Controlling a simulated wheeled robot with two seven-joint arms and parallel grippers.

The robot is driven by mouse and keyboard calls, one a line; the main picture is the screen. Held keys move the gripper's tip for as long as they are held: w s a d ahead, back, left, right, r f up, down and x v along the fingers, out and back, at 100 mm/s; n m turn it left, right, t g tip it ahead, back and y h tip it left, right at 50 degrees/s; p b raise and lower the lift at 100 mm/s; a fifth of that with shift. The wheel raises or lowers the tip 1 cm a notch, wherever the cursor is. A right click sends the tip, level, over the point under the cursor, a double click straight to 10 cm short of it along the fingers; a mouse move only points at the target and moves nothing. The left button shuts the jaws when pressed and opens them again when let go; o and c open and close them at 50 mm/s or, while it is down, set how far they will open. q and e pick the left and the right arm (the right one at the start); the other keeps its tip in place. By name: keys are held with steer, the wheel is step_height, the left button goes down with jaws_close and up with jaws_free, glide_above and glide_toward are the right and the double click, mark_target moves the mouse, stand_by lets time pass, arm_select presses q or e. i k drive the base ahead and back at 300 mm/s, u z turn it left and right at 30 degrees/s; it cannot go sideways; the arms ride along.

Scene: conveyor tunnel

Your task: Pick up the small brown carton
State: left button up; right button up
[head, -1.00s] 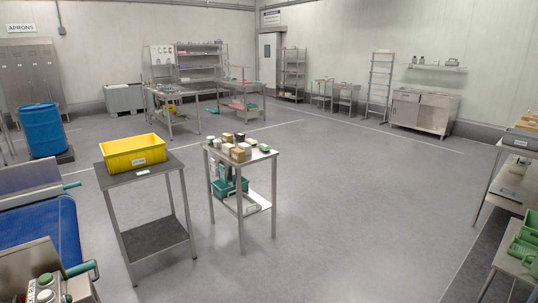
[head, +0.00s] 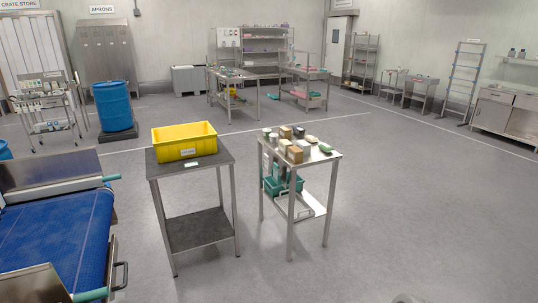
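A small brown carton (head: 295,154) stands near the front edge of a small steel table (head: 325,157) in the middle of the head view. Several other small items crowd around it on the tabletop, white, tan, dark and green. They sit close behind and beside the carton, and at this size I cannot tell whether they touch it. Neither of my grippers is in view.
A dark table (head: 160,154) with a yellow crate (head: 184,141) stands just left of the steel table. A blue conveyor (head: 55,240) fills the lower left. A green bin (head: 283,186) sits on the steel table's lower shelf. The floor right and front is clear.

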mark_target(295, 157)
steer(key=u, duration=0.1)
steer(key=i, duration=2.3)
steer(key=u, duration=1.05)
steer(key=i, duration=0.25)
steer(key=z, duration=1.1)
